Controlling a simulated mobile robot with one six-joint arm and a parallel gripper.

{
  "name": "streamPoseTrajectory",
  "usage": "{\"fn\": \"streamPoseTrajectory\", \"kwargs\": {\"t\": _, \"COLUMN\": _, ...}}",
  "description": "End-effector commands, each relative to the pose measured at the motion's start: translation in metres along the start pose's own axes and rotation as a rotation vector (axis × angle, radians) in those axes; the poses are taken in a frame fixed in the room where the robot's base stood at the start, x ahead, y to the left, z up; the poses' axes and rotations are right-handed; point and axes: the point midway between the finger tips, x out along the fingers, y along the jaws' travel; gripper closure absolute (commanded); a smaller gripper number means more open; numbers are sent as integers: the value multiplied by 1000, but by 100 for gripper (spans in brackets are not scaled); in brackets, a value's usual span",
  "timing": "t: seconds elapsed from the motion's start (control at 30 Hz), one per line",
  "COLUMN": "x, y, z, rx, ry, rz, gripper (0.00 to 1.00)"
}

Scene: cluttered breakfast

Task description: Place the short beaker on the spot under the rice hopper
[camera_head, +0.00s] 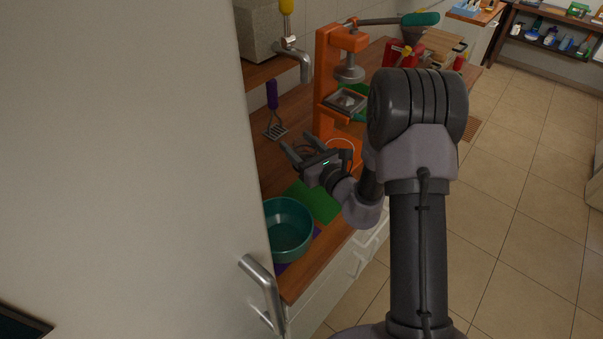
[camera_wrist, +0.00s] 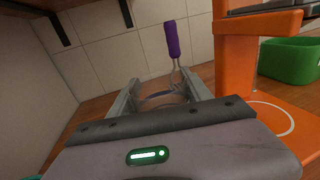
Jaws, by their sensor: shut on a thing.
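My gripper (camera_head: 298,142) is over the wooden counter, left of the orange stand. In the wrist view its fingers (camera_wrist: 164,88) are closed on a clear, see-through vessel (camera_wrist: 163,99), which looks like the short beaker. The beaker is hard to make out in the head view. A grey box (camera_head: 260,32) on the wall shelf, with a metal spout (camera_head: 305,66) and yellow knob, looks like the rice hopper. I cannot make out a marked spot under its spout. A white ring shows on the orange stand's base (camera_wrist: 285,120), right of my gripper.
The orange press stand (camera_head: 326,85) rises close by. A purple-handled masher (camera_head: 272,96) is beyond my gripper. A teal bowl (camera_head: 288,229) and green mat (camera_head: 318,201) are nearer. A green container (camera_wrist: 290,60) stands right of the stand. A large pale door panel (camera_head: 120,150) blocks the left.

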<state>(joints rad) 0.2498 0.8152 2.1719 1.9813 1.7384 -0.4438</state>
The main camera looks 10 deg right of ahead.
Motion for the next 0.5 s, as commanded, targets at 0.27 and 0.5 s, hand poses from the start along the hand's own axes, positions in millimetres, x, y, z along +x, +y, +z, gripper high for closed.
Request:
{"fn": "streamPoseTrajectory", "kwargs": {"t": 0.27, "x": 0, "y": 0, "z": -63, "rx": 1, "ry": 1, "rz": -2, "gripper": 100}}
{"fn": "streamPoseTrajectory", "kwargs": {"t": 0.5, "x": 0, "y": 0, "z": -62, "rx": 0, "ry": 0, "rz": -2, "gripper": 100}}
